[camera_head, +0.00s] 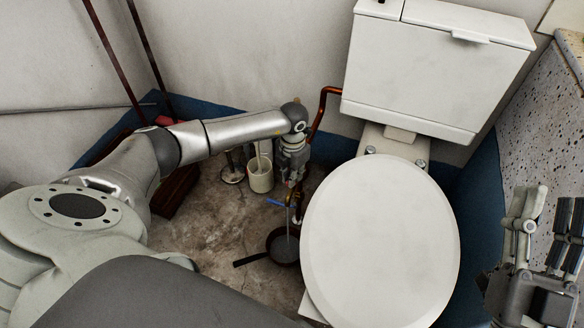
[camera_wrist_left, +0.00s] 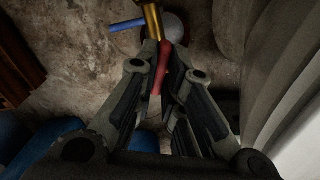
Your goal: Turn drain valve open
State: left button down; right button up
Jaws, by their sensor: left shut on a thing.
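The brass drain valve (camera_wrist_left: 152,20) has a red handle (camera_wrist_left: 161,68) and a blue lever (camera_wrist_left: 127,25). In the head view the blue lever (camera_head: 277,202) shows low beside the toilet. My left gripper (camera_wrist_left: 165,72) is shut on the red handle, with its fingers on either side of it. In the head view, the left gripper (camera_head: 292,175) points down at the valve, and its fingers hide most of the handle. My right gripper (camera_head: 547,225) is at the right edge, away from the valve, with its fingers apart and empty.
A toilet with a white lid (camera_head: 381,240) and cistern (camera_head: 437,70) stands right of the valve. A dark pan (camera_head: 284,247) sits on the floor below it, with a thin pale streak above. A cream mug-like container (camera_head: 261,179) stands left. A copper pipe (camera_head: 320,110) runs behind.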

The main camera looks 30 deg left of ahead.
pick_arm(q)
jog(key=shift+n+p, duration=0.35)
jog(key=shift+n, duration=0.25)
pick_arm(e)
jog(key=shift+w+f+g+h, duration=0.2)
jog(key=shift+w+f+g, duration=0.2)
jog(key=shift+f, duration=0.3)
jog(key=shift+w+f+g+h, duration=0.2)
jog(key=shift+w+f+g, duration=0.1)
jog(key=shift+f+g, duration=0.3)
jog(key=shift+w+f+g+h, duration=0.2)
jog(key=shift+w+f+g, duration=0.2)
jog(key=shift+f, duration=0.35)
pick_arm(q)
jog(key=c, duration=1.5)
grip_release()
jog(key=shift+c, duration=0.2)
notch_tip(320, 180, up, 12)
